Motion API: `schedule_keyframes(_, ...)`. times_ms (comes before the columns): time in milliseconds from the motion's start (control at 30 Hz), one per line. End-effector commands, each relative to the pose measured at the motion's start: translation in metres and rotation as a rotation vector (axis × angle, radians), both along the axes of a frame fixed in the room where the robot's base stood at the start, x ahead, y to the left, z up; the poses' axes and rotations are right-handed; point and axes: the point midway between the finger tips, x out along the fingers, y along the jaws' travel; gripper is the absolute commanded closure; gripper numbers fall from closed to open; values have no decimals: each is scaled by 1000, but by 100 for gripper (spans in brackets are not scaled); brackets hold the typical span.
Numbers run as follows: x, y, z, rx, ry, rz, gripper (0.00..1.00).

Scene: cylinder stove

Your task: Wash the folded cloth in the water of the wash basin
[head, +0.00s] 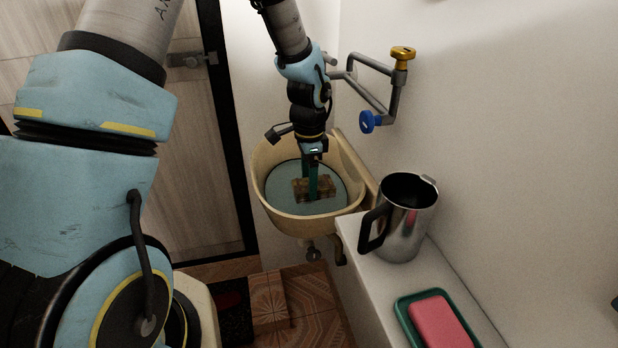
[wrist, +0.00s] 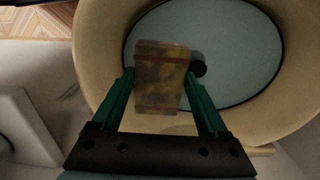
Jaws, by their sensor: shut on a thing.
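The wash basin (head: 272,200) is a cream bowl on the wall with blue-grey water (head: 285,178) in it. In the wrist view its rim (wrist: 98,40) curves around the water (wrist: 235,45). The folded cloth (head: 326,188) is a brownish-yellow patterned block. My gripper (head: 312,185) points down into the basin and is shut on the cloth. In the wrist view the cloth (wrist: 162,78) sits between the green fingers of my gripper (wrist: 160,88). The cloth is over or in the water; I cannot tell how deep it is.
A faucet with a yellow knob (head: 403,56) and a blue knob (head: 367,121) juts from the wall above the basin. A metal pitcher (head: 408,222) and a pink soap bar (head: 442,322) in a green dish (head: 407,312) stand on the white ledge (head: 375,285). A door (head: 180,150) is at left.

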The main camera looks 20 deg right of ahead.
Motion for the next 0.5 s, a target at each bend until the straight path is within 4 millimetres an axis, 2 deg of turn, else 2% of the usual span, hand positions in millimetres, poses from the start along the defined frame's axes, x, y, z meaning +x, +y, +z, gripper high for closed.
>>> schedule_keyframes(33, 0, 0, -9, 0, 1, 0, 68)
schedule_keyframes(500, 0, 0, -53, 0, 0, 1, 68)
